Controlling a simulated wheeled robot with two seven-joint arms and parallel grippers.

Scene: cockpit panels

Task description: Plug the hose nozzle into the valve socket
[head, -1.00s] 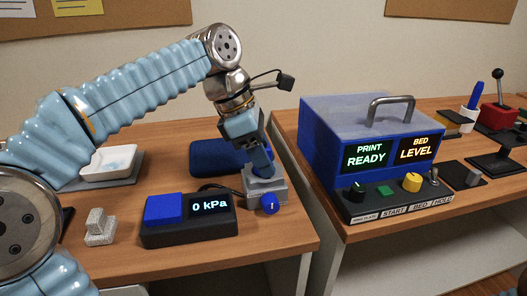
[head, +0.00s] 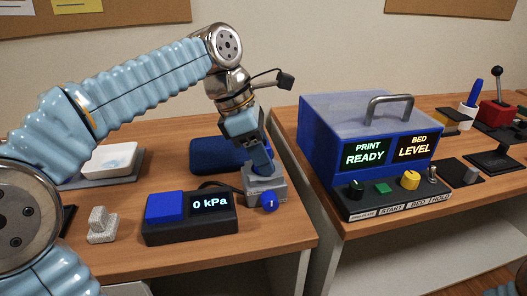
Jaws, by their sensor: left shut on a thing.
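My left gripper (head: 261,164) reaches down from the left arm and is shut, with its fingertips at the top of the grey valve block (head: 254,192). The hose nozzle is hidden between the fingers and the block, so I cannot tell how deep it sits in the socket. The valve block has a round blue knob (head: 269,201) on its front. A dark hose (head: 212,185) runs behind the gauge box (head: 190,224) towards the block. The gauge box has a blue top panel and its display reads 0 kPa. My right gripper is not in view.
A blue printer box (head: 330,140) with a handle and control knobs stands on the right table, across a gap. A dark blue case (head: 205,155) lies behind the gauge. A white dish (head: 110,160) and a small grey stepped block (head: 102,228) are at left.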

